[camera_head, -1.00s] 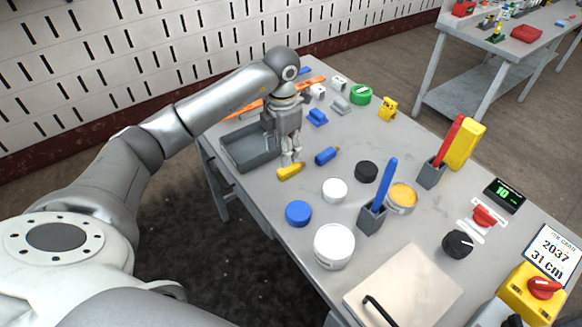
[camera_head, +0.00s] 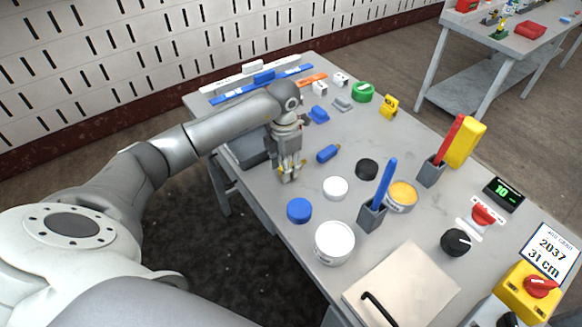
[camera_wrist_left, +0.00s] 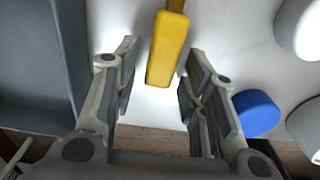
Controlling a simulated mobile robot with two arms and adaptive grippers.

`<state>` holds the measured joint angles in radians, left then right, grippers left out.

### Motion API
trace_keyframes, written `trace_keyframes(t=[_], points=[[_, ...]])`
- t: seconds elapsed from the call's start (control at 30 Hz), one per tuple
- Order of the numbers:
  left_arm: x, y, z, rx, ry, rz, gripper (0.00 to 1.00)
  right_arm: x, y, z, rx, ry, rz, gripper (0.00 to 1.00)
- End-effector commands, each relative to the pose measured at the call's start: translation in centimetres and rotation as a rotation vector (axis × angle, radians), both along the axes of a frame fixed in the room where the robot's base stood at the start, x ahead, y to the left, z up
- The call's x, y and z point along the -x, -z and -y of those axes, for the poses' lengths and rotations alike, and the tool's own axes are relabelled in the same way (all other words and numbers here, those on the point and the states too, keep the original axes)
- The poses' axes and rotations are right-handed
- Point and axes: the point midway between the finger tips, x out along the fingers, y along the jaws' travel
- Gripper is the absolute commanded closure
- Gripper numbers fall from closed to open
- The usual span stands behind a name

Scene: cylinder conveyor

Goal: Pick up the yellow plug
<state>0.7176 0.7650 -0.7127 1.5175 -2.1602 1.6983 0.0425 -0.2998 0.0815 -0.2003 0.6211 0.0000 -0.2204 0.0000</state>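The yellow plug (camera_wrist_left: 168,48) lies on the table and runs up between the two fingers in the left wrist view. My left gripper (camera_wrist_left: 160,62) is open, with one finger on each side of the plug and gaps visible on both sides. In the head view my left gripper (camera_head: 288,177) points down over the plug and hides most of it; only small yellow bits show beside the fingers. A similar blue plug (camera_head: 327,153) lies just to the right. My right gripper is not in view.
A grey tray (camera_wrist_left: 30,60) stands left of the gripper. A blue cap (camera_head: 299,210), a white cap (camera_head: 335,188) and a white jar (camera_head: 334,243) stand nearer the front.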

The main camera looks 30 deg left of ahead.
Motion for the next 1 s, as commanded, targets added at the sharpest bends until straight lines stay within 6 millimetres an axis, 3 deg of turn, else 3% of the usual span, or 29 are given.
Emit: trace_keyframes(t=[0.03, 0.27, 0.67, 0.83, 1.0], points=[[0.0, 0.0, 0.0, 0.0, 0.0, 0.0, 0.71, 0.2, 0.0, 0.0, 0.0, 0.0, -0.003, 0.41], [0.0, -0.1, 0.0, 0.0, 0.0, 0.0, 1.0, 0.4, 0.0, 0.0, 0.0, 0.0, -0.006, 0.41], [-0.1, -0.8, 0.0, 0.0, 0.001, 0.003, 1.0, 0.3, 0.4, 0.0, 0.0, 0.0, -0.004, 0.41], [-0.2, -3.0, -0.1, -0.001, 0.0, 0.007, 1.0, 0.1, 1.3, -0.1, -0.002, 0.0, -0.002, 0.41], [1.9, -6.2, 1.7, 0.0, 0.005, 0.007, 1.0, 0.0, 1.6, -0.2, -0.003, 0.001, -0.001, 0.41]])
